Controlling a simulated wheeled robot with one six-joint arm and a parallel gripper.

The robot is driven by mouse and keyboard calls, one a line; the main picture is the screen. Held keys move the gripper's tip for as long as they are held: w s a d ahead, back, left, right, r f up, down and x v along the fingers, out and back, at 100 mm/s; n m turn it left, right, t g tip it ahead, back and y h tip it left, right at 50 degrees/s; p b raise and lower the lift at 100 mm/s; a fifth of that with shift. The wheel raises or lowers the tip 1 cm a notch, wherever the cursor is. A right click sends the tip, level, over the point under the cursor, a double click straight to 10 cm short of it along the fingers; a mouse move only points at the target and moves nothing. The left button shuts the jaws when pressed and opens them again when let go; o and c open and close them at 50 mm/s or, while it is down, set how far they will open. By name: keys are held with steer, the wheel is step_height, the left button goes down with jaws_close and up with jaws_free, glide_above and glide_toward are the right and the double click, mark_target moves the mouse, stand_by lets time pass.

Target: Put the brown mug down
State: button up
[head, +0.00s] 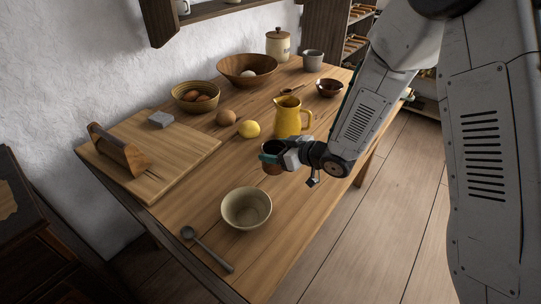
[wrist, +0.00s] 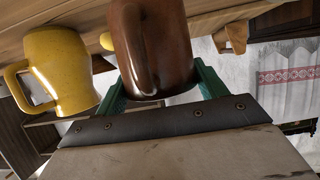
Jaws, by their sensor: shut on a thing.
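The brown mug (wrist: 155,45) is held between the green fingers of my gripper (wrist: 160,85), which is shut on it. In the wrist view its handle faces the camera. In the head view the brown mug (head: 271,168) is mostly hidden by my gripper (head: 272,156), over the right part of the wooden table (head: 190,205). I cannot tell whether its base touches the tabletop.
A yellow jug (head: 288,118) stands just behind the mug. A cream bowl (head: 246,208) and a spoon (head: 207,249) lie toward the front. A lemon (head: 249,129) and a cutting board (head: 165,165) are to the left. Bare tabletop lies between bowl and lemon.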

steer(key=f, duration=0.3)
steer(key=shift+a, duration=0.2)
steer(key=shift+d+f, duration=0.15)
steer(key=shift+f, duration=0.15)
steer(key=o, duration=1.2)
steer(key=shift+f, duration=0.1)
steer(key=shift+c, duration=0.2)
